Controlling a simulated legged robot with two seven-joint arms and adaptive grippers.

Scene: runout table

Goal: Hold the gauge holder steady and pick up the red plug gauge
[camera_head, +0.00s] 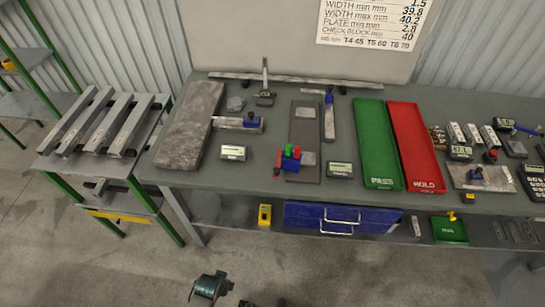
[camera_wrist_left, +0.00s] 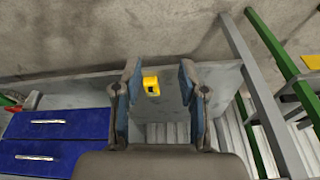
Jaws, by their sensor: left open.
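The gauge holder (camera_head: 290,162) is a small blue block near the table's front edge, at the front of a grey plate. The holder and red gauge do not show in the wrist view. My right gripper cannot be made out.
A green tray (camera_head: 378,140) and a red tray (camera_head: 417,145) lie to the right. A granite slab (camera_head: 188,125) lies left. Blue drawers (camera_head: 343,218) and a yellow item (camera_head: 264,215) are below.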

